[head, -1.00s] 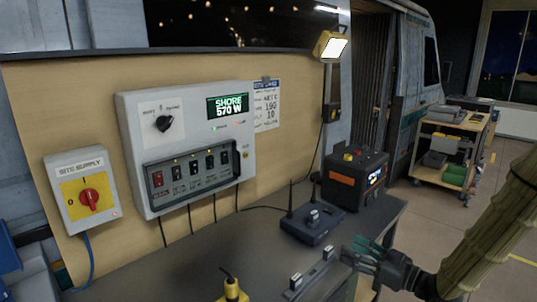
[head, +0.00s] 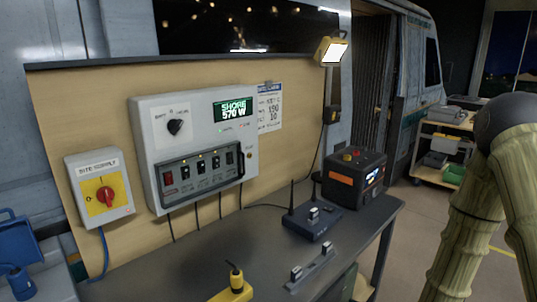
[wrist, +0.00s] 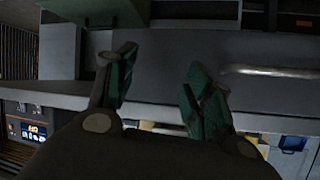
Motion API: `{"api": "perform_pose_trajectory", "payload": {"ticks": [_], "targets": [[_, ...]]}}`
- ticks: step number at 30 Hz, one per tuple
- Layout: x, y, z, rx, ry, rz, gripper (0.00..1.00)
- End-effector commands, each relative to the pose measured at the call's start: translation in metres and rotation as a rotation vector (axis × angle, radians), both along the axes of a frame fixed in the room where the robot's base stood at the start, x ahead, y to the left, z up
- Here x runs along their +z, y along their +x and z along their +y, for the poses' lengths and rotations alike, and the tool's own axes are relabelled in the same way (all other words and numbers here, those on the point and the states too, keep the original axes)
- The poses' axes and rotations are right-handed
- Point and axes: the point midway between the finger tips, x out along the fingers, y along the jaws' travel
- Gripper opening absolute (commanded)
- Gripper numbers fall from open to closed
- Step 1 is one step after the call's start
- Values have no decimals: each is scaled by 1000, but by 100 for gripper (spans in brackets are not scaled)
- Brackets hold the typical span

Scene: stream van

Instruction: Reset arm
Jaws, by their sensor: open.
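My arm (head: 470,215) stands at the right of the head view in a ribbed tan sleeve, bent at a dark joint near the top. My gripper is outside the head view. In the wrist view my gripper (wrist: 160,88) shows two green-padded fingers spread apart, with nothing between them. Behind the fingers is a grey edge or shelf (wrist: 240,108), apart from them as far as I can tell.
A dark bench (head: 185,262) carries a blue router box (head: 311,226), an orange-black power unit (head: 354,180) and a yellow plug block (head: 234,290). The wall panel (head: 185,150) reads SHORE 570 W, beside a site supply switch (head: 102,190). A wheeled cart (head: 440,175) stands behind.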

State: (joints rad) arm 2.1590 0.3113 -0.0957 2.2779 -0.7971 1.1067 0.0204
Motion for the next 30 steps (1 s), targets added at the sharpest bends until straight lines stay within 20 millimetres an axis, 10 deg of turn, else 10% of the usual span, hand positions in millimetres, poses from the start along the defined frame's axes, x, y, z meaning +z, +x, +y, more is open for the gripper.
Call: {"api": "perform_pose_trajectory", "payload": {"ticks": [9,18,24,30], "targets": [[-115,-135,6,-175,-168,486,52],[-163,-284,1,-310,-331,876,52],[-168,-332,0,-355,-385,994,52],[-169,-339,-1,-363,-393,1010,52]]}}
